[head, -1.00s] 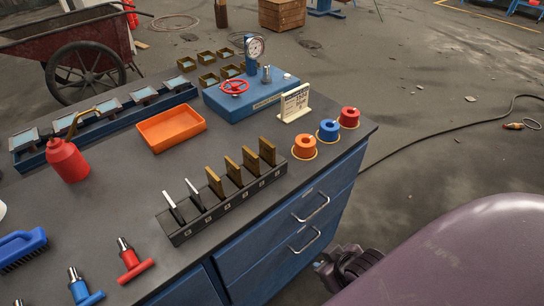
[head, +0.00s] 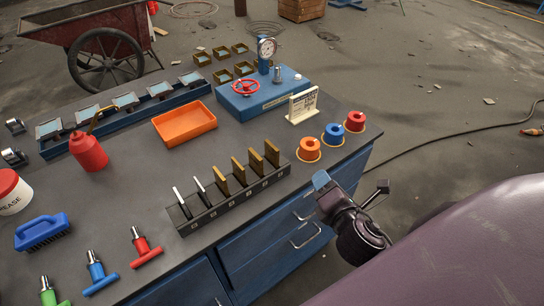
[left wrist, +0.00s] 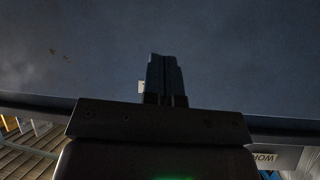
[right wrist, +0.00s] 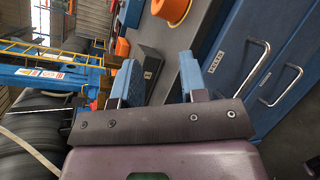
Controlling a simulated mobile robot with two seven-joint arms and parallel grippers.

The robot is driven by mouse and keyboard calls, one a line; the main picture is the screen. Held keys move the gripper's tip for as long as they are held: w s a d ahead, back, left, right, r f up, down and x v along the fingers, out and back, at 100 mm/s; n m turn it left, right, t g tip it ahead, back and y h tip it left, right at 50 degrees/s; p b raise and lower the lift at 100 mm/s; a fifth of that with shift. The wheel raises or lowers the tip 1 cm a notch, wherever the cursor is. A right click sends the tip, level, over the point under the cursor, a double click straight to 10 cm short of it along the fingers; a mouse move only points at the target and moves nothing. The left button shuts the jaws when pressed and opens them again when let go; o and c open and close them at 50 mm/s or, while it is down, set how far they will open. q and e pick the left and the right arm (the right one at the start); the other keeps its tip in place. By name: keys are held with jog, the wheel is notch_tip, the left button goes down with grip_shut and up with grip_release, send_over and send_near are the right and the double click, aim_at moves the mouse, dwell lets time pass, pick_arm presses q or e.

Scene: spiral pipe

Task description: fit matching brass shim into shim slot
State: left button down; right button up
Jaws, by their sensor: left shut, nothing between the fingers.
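A black numbered rack (head: 232,203) on the bench holds several upright shims. Its right part has brass-coloured plates (head: 255,163), of differing thickness; its left part has two thin silver ones (head: 200,187). Which shim matches, and where the shim slot is, I cannot tell. My right gripper (head: 352,184) is off the bench's right edge, beyond the rack's right end. In the right wrist view its fingers (right wrist: 158,78) stand wide apart, empty, with the rack's end (right wrist: 150,65) beyond them. My left gripper (left wrist: 166,75) is shut and empty; the head view does not show it.
Three coloured spools (head: 333,134) sit near the right edge. An orange tray (head: 184,123), red oil can (head: 88,151) and T-handled tools (head: 98,273) stand left.

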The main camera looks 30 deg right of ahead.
aim_at(278, 161)
jog(key=w+a+n+t+y, duration=0.1)
jog(key=w+a+n+y, duration=0.1)
jog(key=n, duration=0.3)
jog(key=w+a+n+y, duration=0.2)
jog(key=n, duration=0.3)
jog(key=w+a+n+t+y+p, duration=0.1)
jog(key=w+a+n+y, duration=0.1)
jog(key=n, duration=0.3)
jog(key=shift+w+r+t+y, duration=0.25)
jog(key=shift+w+t+y, duration=0.05)
jog(key=shift+w+y, duration=0.2)
jog(key=shift+w+a, duration=0.1)
jog(key=shift+w, duration=0.5)
jog(key=shift+w+a+f+p, duration=0.1)
jog(key=shift+w+p, duration=0.1)
jog(key=shift+w, duration=1)
jog(key=shift+w+a+p, duration=0.1)
jog(key=shift+w+p, duration=0.05)
jog(key=shift+w, duration=1)
pick_arm(q)
jog(key=r, duration=0.1)
jog(key=w+r, duration=0.1)
jog(key=shift+d+r, duration=0.1)
jog(key=shift+r, duration=0.3)
jog(key=shift+w, duration=0.1)
pick_arm(e)
grip_shut()
